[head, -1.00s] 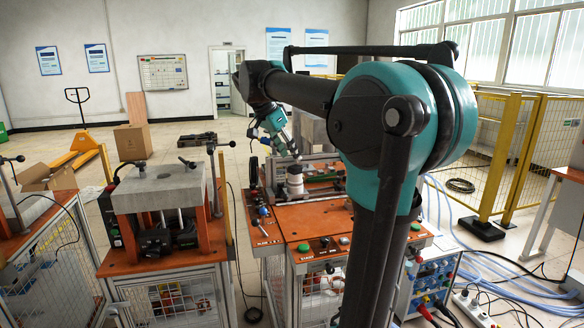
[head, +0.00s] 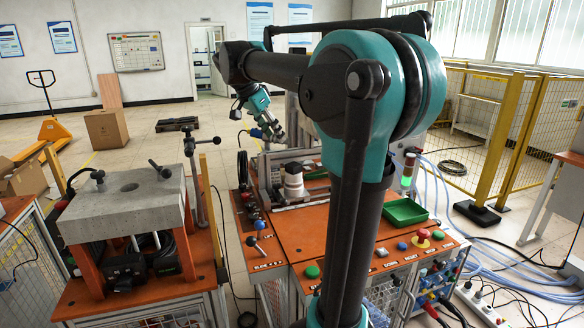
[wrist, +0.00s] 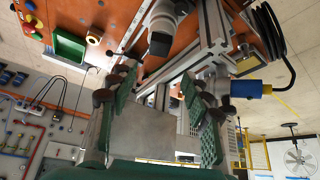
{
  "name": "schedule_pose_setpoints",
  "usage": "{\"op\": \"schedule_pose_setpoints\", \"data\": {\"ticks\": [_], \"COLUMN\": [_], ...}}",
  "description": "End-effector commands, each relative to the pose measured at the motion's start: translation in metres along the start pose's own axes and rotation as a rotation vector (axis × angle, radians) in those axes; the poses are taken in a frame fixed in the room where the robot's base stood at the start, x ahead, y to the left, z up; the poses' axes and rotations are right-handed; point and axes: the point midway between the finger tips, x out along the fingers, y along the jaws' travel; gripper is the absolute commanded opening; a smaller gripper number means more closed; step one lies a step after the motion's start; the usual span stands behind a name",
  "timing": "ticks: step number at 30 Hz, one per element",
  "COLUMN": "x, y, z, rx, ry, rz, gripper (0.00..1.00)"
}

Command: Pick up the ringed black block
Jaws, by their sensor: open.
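I cannot clearly make out a ringed black block. The nearest match is a pale cylinder with dark bands (head: 293,180) standing upright in a metal frame on the orange bench; it also shows at the top of the wrist view (wrist: 161,36). My gripper (head: 277,132) is above and slightly left of this cylinder in the head view, apart from it. In the wrist view my gripper (wrist: 160,90) has its two green fingers spread, with nothing between them. My arm hides part of the bench.
A green tray (head: 404,212) and push buttons (head: 423,234) are on the bench at right. A grey slab with a hole (head: 108,205) tops the stand at left. A blue-ended fitting with a black cable (wrist: 250,88) is beside the frame. Yellow fencing (head: 487,150) stands at right.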

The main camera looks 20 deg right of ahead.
Motion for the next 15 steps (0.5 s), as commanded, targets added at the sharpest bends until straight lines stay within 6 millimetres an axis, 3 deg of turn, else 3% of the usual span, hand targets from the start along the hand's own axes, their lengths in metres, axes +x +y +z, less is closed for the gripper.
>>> {"op": "schedule_pose_setpoints", "data": {"ticks": [9, 15], "x": [0.065, 0.091], "y": [0.000, 0.000], "z": [-0.001, -0.001], "rx": [0.003, 0.002], "ry": [0.000, 0.000], "rz": [0.001, -0.001], "gripper": [0.48, 0.48]}}
